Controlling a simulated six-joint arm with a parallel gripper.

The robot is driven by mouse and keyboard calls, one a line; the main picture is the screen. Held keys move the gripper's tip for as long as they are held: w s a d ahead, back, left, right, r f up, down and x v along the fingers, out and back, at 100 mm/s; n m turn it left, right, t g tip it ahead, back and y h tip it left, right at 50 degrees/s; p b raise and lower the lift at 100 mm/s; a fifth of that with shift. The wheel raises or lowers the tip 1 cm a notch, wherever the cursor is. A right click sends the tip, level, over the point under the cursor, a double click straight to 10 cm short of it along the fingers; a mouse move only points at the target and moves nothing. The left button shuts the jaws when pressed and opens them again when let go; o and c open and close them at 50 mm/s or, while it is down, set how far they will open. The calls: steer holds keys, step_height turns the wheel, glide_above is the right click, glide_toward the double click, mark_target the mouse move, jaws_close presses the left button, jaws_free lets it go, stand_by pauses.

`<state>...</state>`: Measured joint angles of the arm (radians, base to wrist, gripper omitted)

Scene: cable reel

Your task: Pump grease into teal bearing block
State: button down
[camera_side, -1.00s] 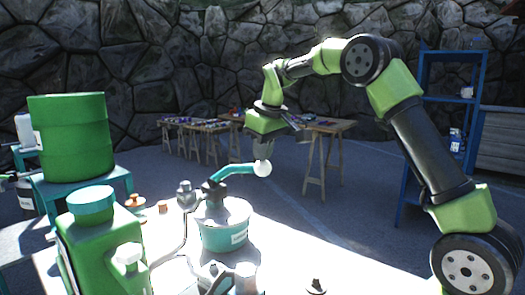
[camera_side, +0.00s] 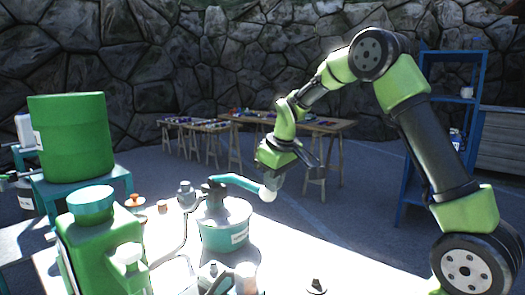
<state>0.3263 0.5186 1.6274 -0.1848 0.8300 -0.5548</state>
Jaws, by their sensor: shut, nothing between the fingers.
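A teal grease pump bucket (camera_side: 224,236) with a pale lid stands on the bright work surface. Its teal lever (camera_side: 238,182) reaches right and slopes down to a white ball knob (camera_side: 268,195). My gripper (camera_side: 274,184) points down at the knob, with its fingers shut and nothing held between them. The fingertips are at or just above the knob; I cannot tell if they touch. A hose (camera_side: 184,238) runs from the pump toward the front. Partly cut-off parts (camera_side: 214,272) lie at the bottom edge; I cannot tell which one is the teal bearing block.
A small dark fitting (camera_side: 316,286) lies front right.

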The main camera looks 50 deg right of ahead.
step_height(320, 180, down, 9)
steer(key=shift+s, duration=0.25)
steer(key=shift+r, duration=0.2)
stand_by(0.5)
steer(key=s+a+r, duration=0.1)
steer(key=s+r, duration=0.8)
steer(key=s, duration=0.2)
steer(key=shift+a, duration=0.2)
steer(key=shift+a+r, duration=0.1)
steer(key=shift+r, duration=0.1)
stand_by(0.9)
steer(key=s+a+r+m+t+y, duration=0.2)
steer(key=s+a+r+m+t, duration=0.1)
steer(key=s+a+r, duration=0.6)
steer(key=s+a+t, duration=0.1)
steer(key=a, duration=0.3)
steer(key=shift+m+y, duration=0.4)
